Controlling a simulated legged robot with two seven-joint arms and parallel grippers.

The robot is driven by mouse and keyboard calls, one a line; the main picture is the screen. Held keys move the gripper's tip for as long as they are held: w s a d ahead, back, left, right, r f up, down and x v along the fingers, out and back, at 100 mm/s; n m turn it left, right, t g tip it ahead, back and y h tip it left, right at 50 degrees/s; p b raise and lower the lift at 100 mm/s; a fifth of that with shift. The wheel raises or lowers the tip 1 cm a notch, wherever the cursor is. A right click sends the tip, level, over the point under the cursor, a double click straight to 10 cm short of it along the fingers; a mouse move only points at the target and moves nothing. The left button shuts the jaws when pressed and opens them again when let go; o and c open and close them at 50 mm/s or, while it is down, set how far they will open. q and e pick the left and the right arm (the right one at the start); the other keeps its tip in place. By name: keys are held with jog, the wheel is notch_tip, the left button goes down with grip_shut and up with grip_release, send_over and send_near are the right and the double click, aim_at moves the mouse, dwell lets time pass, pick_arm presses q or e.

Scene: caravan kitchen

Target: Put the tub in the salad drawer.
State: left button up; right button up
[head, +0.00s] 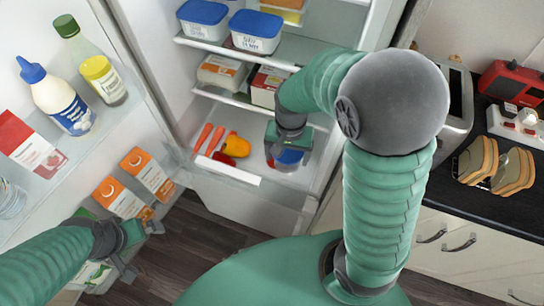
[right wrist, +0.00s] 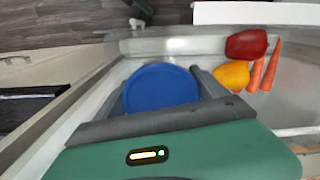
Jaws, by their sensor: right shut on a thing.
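The tub (head: 290,157) has a round blue lid and is down at the right part of the open salad drawer (head: 224,170) at the bottom of the fridge. My right gripper (head: 289,152) reaches down into the drawer and is shut on the tub. In the right wrist view the fingers (right wrist: 160,80) stand on either side of the blue lid (right wrist: 160,88). I cannot tell whether the tub touches the drawer floor. My left gripper (head: 143,248) is open and empty by the fridge door's lower shelf.
A red pepper (right wrist: 246,43), a yellow pepper (right wrist: 231,75) and carrots (right wrist: 264,68) lie in the drawer beside the tub. The open fridge door (head: 120,60) holds bottles and cartons at the left. Shelves with blue-lidded boxes (head: 255,31) are above. A counter with a toast rack (head: 493,165) is at right.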

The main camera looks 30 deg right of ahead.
jog(key=f+b, duration=0.1)
jog(key=f, duration=0.4)
jog(key=f+b, duration=0.1)
jog(key=f, duration=0.4)
jog(key=f+b, duration=0.1)
jog(key=f, duration=0.4)
jog(key=shift+d+f, duration=0.25)
jog(key=shift+d, duration=0.1)
jog(key=shift+a+f, duration=0.15)
jog(key=shift+w+a, duration=0.1)
jog(key=o, duration=1.3)
jog(key=shift+d, duration=0.25)
notch_tip(320, 180, up, 12)
jog(key=p, duration=0.2)
jog(key=shift+a+p, duration=0.1)
jog(key=shift+p, duration=0.25)
